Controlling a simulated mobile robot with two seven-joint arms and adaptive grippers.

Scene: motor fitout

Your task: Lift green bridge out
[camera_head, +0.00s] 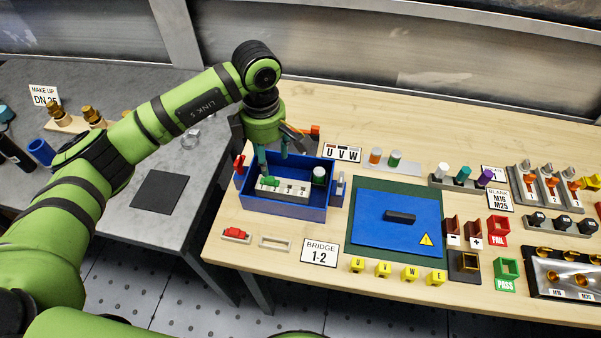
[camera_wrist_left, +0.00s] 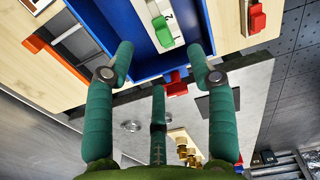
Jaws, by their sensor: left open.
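A small green bridge (camera_head: 270,182) sits at the left end of a light terminal strip (camera_head: 292,189) inside the blue box (camera_head: 283,209). In the left wrist view the green bridge (camera_wrist_left: 162,31) lies on the pale strip (camera_wrist_left: 154,8), just beyond my fingertips. My left gripper (camera_head: 272,158) is above the left part of the box, pointing down. The bridge appears apart from both fingers. My right gripper is not in view.
A blue lid (camera_head: 380,224) lies on a green mat right of the box. A red bridge (camera_head: 236,233) lies in front of the box, beside an empty pale holder (camera_head: 275,242) and a BRIDGE 1-2 card (camera_head: 320,253). The box walls surround the strip closely.

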